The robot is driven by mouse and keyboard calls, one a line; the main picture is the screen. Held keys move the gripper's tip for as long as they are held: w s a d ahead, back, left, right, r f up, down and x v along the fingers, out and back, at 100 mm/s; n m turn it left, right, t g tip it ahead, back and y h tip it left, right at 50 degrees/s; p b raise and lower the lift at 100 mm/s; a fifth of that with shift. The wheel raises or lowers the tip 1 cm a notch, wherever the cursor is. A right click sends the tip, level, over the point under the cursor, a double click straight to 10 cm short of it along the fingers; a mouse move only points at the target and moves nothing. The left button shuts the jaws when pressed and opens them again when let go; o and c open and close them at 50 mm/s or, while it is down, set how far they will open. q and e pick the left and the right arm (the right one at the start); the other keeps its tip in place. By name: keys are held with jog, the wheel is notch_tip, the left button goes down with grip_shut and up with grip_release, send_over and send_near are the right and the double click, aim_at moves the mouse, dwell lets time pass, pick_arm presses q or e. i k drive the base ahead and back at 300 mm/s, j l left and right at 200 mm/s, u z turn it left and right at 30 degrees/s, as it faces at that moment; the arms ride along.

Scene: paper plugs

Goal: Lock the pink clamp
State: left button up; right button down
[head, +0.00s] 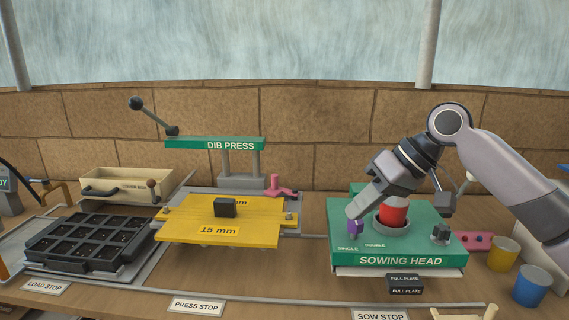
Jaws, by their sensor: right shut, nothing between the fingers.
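The pink clamp (282,192) sits on the grey base of the dib press, at the right rear corner of the yellow plate marked 15 mm (185,228). It has a flat pink base and a short upright part; I cannot tell from here whether it is locked. My right gripper (357,212) is shut and empty, pointing down over the left side of the green sowing head (400,260). Its tips are at a purple knob (355,228) by the SINGLE and DOUBLE labels, well to the right of the clamp; contact is unclear. My left gripper is out of view.
The dib press (215,143) has a black-knobbed lever raised at upper left. A black cell tray (90,240) and wooden box (125,185) stand left. A red cylinder (393,210) sits in the sowing head. Yellow (503,254) and blue (532,286) cups stand right.

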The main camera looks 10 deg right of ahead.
aim_at(275, 191)
jog(key=i, duration=0.95)
